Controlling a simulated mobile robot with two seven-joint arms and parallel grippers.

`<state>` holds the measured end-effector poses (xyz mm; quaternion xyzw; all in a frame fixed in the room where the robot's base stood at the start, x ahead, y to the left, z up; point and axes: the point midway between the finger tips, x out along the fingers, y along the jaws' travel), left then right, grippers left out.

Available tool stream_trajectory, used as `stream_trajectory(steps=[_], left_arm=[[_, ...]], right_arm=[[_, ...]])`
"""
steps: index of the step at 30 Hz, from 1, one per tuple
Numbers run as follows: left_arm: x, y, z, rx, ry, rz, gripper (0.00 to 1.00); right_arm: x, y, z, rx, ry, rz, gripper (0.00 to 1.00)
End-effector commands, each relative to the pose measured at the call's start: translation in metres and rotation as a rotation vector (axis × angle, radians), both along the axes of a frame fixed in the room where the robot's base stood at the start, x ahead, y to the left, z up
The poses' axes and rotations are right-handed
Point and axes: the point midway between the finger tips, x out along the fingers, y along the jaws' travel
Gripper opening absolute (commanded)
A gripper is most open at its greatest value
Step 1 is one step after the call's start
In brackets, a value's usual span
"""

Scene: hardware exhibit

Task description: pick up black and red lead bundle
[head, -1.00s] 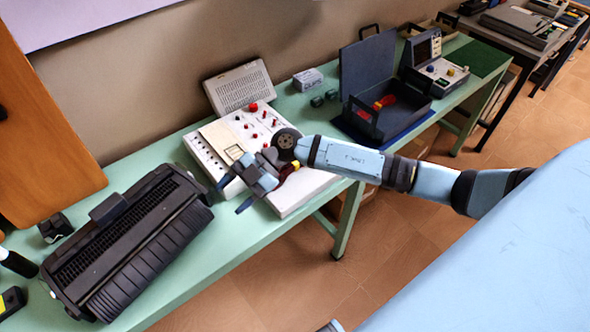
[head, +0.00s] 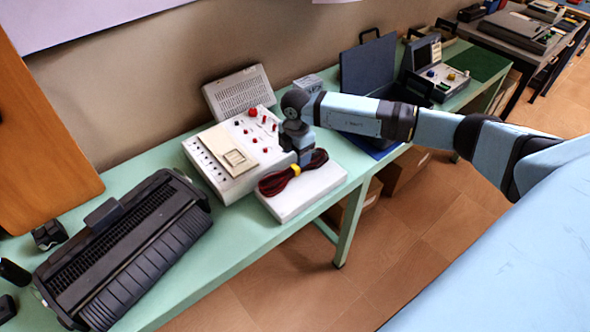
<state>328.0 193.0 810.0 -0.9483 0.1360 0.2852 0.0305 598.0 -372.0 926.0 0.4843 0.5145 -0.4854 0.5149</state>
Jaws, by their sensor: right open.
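The black and red lead bundle (head: 277,182) lies on the white box (head: 302,194) near the front edge of the green table. It is coiled, with a yellow tie around its middle. My right gripper (head: 305,160) points down just behind and above the right part of the bundle. Its fingertips are partly hidden by the bundle or too small to make out. It is open, and I see nothing held in it. I cannot tell whether it touches the leads. My left gripper is not in view.
A white instrument panel (head: 222,168) with red knobs stands behind the bundle. A black ribbed machine (head: 125,245) is at the left. A dark open case (head: 367,66) is behind my right arm. The green table (head: 225,240) is bare in front of the panel.

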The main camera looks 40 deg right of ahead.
Motion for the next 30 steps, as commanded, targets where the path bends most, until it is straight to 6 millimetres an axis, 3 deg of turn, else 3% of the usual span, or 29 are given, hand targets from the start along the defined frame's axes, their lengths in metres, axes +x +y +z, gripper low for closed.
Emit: stream_trajectory(steps=[5,13,22,30], left_arm=[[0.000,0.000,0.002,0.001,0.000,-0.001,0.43],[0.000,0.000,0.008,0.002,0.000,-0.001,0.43],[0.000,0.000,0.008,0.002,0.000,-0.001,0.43],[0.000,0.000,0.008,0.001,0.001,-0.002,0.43]], right_arm=[[-0.001,0.001,-0.012,0.002,0.001,0.001,0.60],[0.000,0.001,-0.051,0.002,0.001,0.000,0.60],[0.000,0.000,-0.058,0.002,0.000,0.001,0.60],[0.000,0.000,-0.057,0.002,-0.001,0.001,0.03]])
